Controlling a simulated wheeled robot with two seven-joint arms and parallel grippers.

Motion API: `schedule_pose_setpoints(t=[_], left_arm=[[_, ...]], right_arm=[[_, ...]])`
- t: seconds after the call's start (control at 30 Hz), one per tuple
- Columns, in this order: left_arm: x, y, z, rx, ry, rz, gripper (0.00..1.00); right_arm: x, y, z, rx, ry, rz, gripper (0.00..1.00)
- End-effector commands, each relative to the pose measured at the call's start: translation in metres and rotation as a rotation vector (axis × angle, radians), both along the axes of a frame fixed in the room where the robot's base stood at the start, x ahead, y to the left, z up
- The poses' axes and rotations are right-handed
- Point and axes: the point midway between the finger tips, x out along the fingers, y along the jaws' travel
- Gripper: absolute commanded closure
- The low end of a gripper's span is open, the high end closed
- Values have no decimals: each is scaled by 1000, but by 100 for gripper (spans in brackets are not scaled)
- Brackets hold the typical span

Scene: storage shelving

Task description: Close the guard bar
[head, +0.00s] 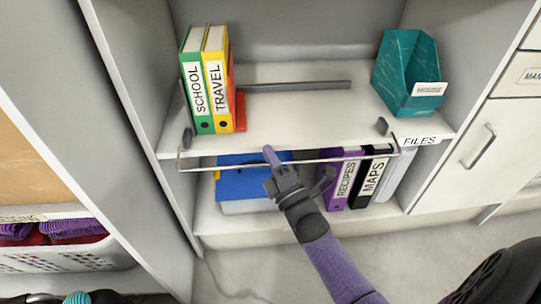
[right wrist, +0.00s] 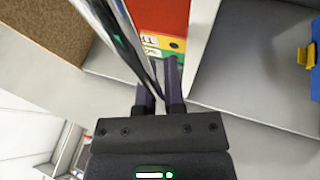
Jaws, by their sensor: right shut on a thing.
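The guard bar (head: 225,167) is a thin metal bar that runs across the front of the shelf, a little below the upper shelf's edge. Dark brackets stand at the shelf's two front corners, one on the left (head: 188,138) and one on the right (head: 381,126). My right gripper (head: 275,163) is shut on the bar near its middle. In the right wrist view the shiny bar (right wrist: 122,38) runs down to the fingers of my right gripper (right wrist: 160,88). My left gripper is not in view.
Green and yellow binders (head: 205,85) stand upright on the upper shelf, with a teal file holder (head: 405,70) at the right. A grey rod (head: 300,86) lies behind. Below are a blue-lidded box (head: 238,185) and a purple binder (head: 345,182). A basket (head: 75,260) stands at left.

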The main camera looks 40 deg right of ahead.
Motion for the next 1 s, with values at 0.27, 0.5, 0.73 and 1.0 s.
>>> schedule_pose_setpoints(t=[0.27, 0.5, 0.73, 1.0], left_arm=[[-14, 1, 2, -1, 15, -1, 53], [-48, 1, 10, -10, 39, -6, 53], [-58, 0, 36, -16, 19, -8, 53], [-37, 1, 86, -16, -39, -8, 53]], right_arm=[[0, 0, 2, 8, 13, 0, 100], [0, 0, 7, 31, 48, 0, 100], [0, 0, 18, 87, 135, 1, 100], [2, -1, 35, 208, 333, 2, 100]])
